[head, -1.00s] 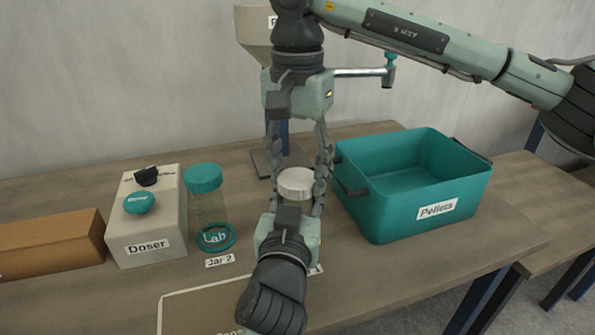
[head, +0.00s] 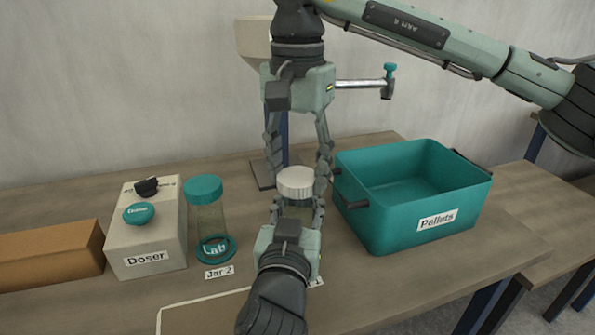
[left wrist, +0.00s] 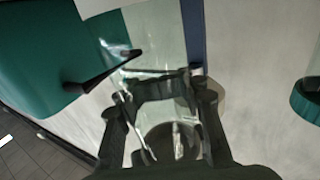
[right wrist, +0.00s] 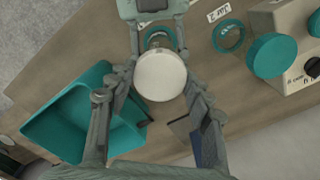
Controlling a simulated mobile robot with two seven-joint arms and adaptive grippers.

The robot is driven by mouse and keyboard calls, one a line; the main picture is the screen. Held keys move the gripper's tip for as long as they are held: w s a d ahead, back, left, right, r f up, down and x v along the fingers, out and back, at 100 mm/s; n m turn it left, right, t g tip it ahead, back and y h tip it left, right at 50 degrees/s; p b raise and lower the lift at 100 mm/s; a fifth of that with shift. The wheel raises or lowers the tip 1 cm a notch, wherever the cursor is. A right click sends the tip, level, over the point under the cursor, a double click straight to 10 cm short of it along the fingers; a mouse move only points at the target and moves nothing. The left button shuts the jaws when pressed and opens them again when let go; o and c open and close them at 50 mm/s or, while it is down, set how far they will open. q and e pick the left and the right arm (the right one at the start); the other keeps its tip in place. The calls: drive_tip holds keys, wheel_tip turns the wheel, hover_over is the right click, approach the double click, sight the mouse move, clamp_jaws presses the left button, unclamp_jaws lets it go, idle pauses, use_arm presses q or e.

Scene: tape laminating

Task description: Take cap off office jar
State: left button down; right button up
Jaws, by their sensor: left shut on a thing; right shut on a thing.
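A white ribbed cap (head: 295,182) sits between the fingers of my right gripper (head: 298,178), which comes down from above and is shut on it. Below it, the clear office jar (head: 297,212) shows partly between the fingers of my left gripper (head: 297,206), which is shut on the jar from the front. The cap is above the jar; I cannot tell whether they still touch. In the right wrist view the cap's round top (right wrist: 161,76) is centred between the fingers. In the left wrist view the clear jar is blurred and partly hidden.
A teal-lidded jar (head: 205,210) labelled Jar 2 and a Doser box (head: 146,228) stand left. A brown box (head: 45,255) lies farther left. A teal Pellets bin (head: 400,225) stands close on the right. A pale funnel (head: 252,38) is behind my right arm.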

sight(297, 176)
wheel_tip(297, 176, up, 4)
drive_tip(key=shift+f, duration=0.2)
use_arm(q)
drive_tip(key=c, duration=0.9)
unclamp_jaws()
